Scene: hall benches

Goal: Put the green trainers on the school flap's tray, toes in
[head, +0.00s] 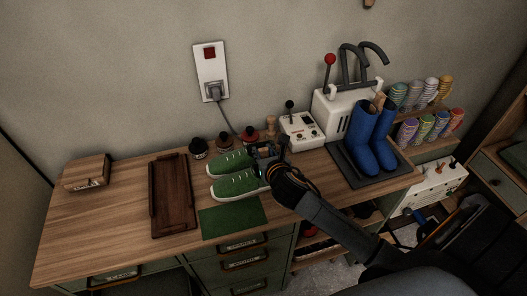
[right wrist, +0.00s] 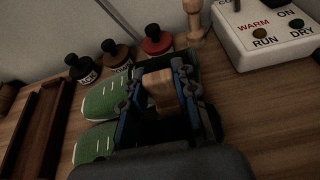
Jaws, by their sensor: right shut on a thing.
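The pair of green trainers (head: 236,185) with white soles is on or just above the bench, side by side, toes to the left; I cannot tell whether they touch the wood. My right gripper (head: 266,163) is at their heel end. In the right wrist view it is shut on a pale wooden block (right wrist: 160,88) between the green trainers (right wrist: 98,142), whose heels it hides. A dark wooden tray (head: 154,205), empty, lies left of the toes. No label on it can be read, so I cannot tell whether it is the school tray. My left gripper is not in view.
A green mat (head: 233,221) lies in front of the trainers. A white control box (head: 300,132) and blue boots (head: 369,145) on a dark tray are to the right. A wooden block (head: 87,172) sits far left.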

